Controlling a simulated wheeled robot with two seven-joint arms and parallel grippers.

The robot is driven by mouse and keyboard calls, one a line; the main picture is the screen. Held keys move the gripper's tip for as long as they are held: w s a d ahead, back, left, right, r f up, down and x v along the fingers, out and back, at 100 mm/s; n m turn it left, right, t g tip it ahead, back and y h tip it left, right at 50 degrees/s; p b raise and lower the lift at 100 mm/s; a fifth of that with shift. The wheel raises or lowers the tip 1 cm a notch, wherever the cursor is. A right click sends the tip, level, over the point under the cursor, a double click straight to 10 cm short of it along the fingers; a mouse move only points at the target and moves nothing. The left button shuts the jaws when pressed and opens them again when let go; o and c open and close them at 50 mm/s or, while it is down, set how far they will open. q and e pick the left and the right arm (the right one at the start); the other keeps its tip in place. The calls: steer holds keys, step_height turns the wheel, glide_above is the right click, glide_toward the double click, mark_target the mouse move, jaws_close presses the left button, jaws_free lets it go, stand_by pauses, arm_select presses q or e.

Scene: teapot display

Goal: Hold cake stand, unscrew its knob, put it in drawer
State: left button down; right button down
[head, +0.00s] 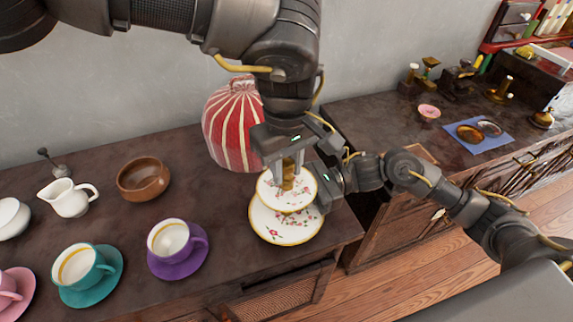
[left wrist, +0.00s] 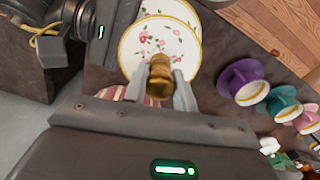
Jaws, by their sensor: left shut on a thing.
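The cake stand (head: 270,228) has two white floral tiers with gold rims and stands near the sideboard's front right corner. Its upper tier also shows in the left wrist view (left wrist: 140,52). A brass knob (head: 288,183) tops it, seen in the left wrist view (left wrist: 160,72) between two fingers. My left gripper (head: 287,172) points down from above and is shut on the knob. My right gripper (head: 322,188) comes in from the right, close against the stand's side. Its fingertips are hidden, so I cannot tell whether it grips the stand.
A red-and-white striped cover (head: 228,130) stands just behind. A purple cup (head: 172,240), a teal cup (head: 82,268), a wooden bowl (head: 143,178) and a white creamer (head: 66,198) stand to the left. A second cabinet (head: 370,118) stands right, past a gap.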

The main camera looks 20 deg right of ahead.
arm_select(q)
steer(key=n, duration=0.5)
steer(key=shift+n, duration=0.3)
steer(key=n, duration=0.2)
steer(key=shift+n, duration=0.4)
steer(key=n, duration=1)
steer(key=shift+n, duration=1.6)
steer(key=n, duration=0.5)
steer(key=shift+r, duration=0.1)
steer(key=n, duration=1.2)
steer(key=shift+n, duration=0.4)
steer(key=n, duration=0.4)
steer(key=shift+n, duration=0.4)
steer(key=n, duration=0.7)
steer(key=shift+d+r, duration=0.1)
steer(key=shift+r, duration=0.15)
